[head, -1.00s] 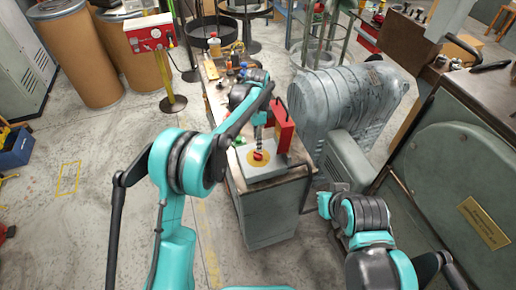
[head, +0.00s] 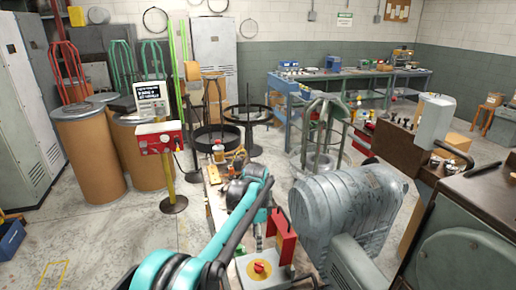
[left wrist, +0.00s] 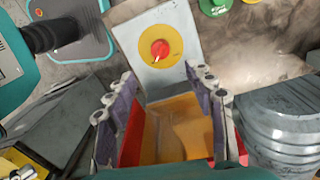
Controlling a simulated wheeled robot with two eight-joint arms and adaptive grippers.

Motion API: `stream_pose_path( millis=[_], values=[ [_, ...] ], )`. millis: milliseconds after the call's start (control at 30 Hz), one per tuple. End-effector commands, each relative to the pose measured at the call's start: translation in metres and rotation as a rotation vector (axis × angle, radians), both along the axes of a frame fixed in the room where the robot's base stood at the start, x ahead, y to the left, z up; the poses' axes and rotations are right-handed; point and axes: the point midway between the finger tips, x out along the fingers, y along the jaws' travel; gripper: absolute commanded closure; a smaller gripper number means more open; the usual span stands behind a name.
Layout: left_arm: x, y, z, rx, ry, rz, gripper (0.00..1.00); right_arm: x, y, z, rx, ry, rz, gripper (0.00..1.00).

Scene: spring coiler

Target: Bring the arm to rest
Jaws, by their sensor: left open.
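My left arm (head: 223,228) comes up from the bottom of the head view and bends down over the workbench. In the left wrist view my left gripper (left wrist: 158,78) is open, and no object shows held between its fingers. Its fingers are over a red box (left wrist: 131,139) with a yellow inside, which shows in the head view as a red upright piece (head: 286,246). Beside it is a grey switch box (head: 279,278) with a red knob on a yellow disc (left wrist: 160,49). My right gripper is out of view.
A large grey ribbed machine housing (head: 345,212) stands close to the right of the left arm. A red control box on a yellow post (head: 160,140) and brown drums (head: 90,155) stand at the left. Open floor lies left of the bench.

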Motion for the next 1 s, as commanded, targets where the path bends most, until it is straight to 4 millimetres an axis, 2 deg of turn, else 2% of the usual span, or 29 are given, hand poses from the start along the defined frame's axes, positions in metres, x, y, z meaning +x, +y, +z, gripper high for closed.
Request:
stream_pose_path(
  millis=[167, 300, 500, 633, 733, 900, 1000],
  values=[
    [-0.029, 0.033, 0.040, -0.017, -0.081, 0.189, 0.46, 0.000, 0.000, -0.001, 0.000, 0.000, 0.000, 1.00],
    [-0.067, 0.065, 0.069, -0.046, -0.168, 0.394, 0.46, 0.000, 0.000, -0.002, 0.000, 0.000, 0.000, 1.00],
    [-0.130, 0.106, 0.090, -0.108, -0.284, 0.682, 0.46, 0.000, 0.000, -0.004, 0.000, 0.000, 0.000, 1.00],
    [-0.174, 0.128, 0.090, -0.162, -0.356, 0.866, 0.46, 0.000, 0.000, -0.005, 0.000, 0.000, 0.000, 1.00],
    [-0.208, 0.144, 0.083, -0.211, -0.408, 1.005, 0.46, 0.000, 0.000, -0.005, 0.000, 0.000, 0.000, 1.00],
    [-0.257, 0.163, 0.060, -0.301, -0.484, 1.218, 0.46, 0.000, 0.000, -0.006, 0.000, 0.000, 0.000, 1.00],
    [-0.276, 0.171, 0.046, -0.347, -0.516, 1.309, 0.46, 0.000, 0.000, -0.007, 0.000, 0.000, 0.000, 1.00]
  ],
)
